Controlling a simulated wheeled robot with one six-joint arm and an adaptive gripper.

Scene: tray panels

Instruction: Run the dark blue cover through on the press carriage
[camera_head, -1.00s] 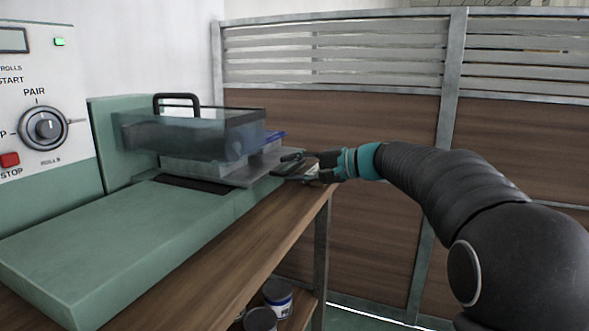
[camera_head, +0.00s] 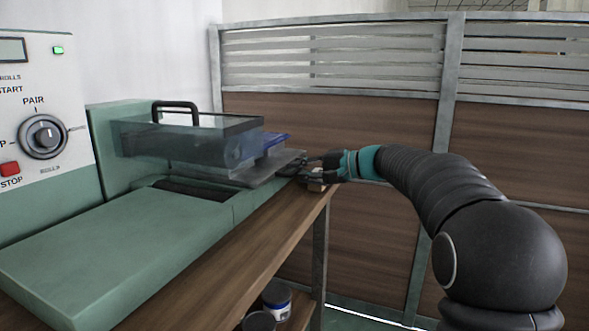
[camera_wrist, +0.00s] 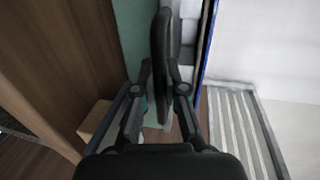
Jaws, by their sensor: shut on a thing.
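The dark blue cover (camera_head: 273,140) shows as a blue edge above the press carriage, partly behind the clear guard. Its edge also shows as a blue strip in the wrist view (camera_wrist: 208,45). The press carriage (camera_head: 262,172) is a flat grey plate sticking out from under the guard to the right. My gripper (camera_head: 304,168) is at the carriage's right end. In the wrist view my gripper (camera_wrist: 160,88) is shut on a black rounded part (camera_wrist: 161,50), which looks like the carriage handle. The exact contact is partly hidden.
The green press has a clear guard (camera_head: 190,140) with a black handle, a knob (camera_head: 43,137) and a red stop button (camera_head: 10,169). Cans (camera_head: 277,297) stand below. A wood-panelled partition (camera_head: 390,230) is behind.

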